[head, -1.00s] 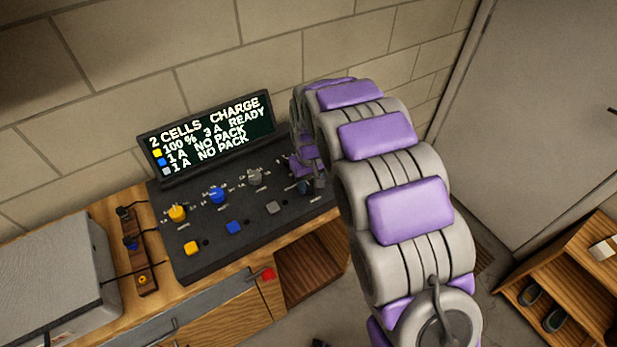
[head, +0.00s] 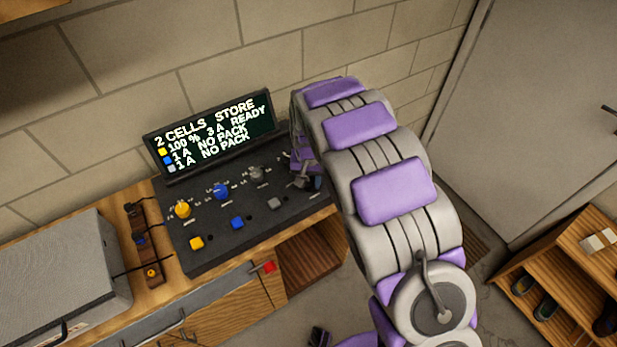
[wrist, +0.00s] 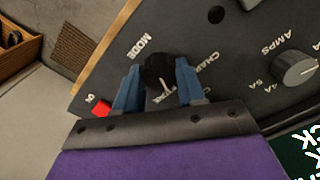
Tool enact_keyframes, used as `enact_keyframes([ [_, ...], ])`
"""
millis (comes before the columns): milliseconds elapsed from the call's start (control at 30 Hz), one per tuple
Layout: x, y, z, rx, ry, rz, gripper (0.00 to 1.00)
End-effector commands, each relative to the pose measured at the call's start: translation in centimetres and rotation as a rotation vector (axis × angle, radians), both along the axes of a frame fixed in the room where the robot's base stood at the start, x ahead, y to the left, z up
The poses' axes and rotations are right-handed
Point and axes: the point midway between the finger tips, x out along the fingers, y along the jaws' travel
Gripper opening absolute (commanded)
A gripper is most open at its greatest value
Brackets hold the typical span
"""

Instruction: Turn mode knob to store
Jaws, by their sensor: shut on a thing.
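The black mode knob (wrist: 159,68) sits on the dark charger panel beside the word MODE in the wrist view. Its white pointer line shows on its face. My gripper (wrist: 158,80) is shut on the knob, with one blue finger on each side of it. In the head view my gripper (head: 306,181) is at the right end of the charger (head: 215,245), and my arm partly hides that end. The charger's display (head: 210,132) reads 2 CELLS STORE on its top line.
Yellow, blue and grey knobs with matching buttons line the charger. A red button (wrist: 101,108) is close to my left finger in the wrist view. A grey box (head: 60,270) stands left on the wooden bench. Shelves with shoes (head: 560,290) are at right.

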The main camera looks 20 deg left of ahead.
Motion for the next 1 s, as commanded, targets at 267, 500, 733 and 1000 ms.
enact_keyframes([
  [267, -0.2, 0.1, 0.0, -0.001, 0.005, -0.001, 0.09],
  [500, 0.1, 0.2, -0.1, -0.001, 0.004, -0.001, 0.59],
  [733, 0.2, 0.2, -0.2, -0.002, 0.004, 0.0, 0.65],
  [1000, 0.3, 0.3, 1.8, 0.0, -0.001, 0.0, 0.65],
])
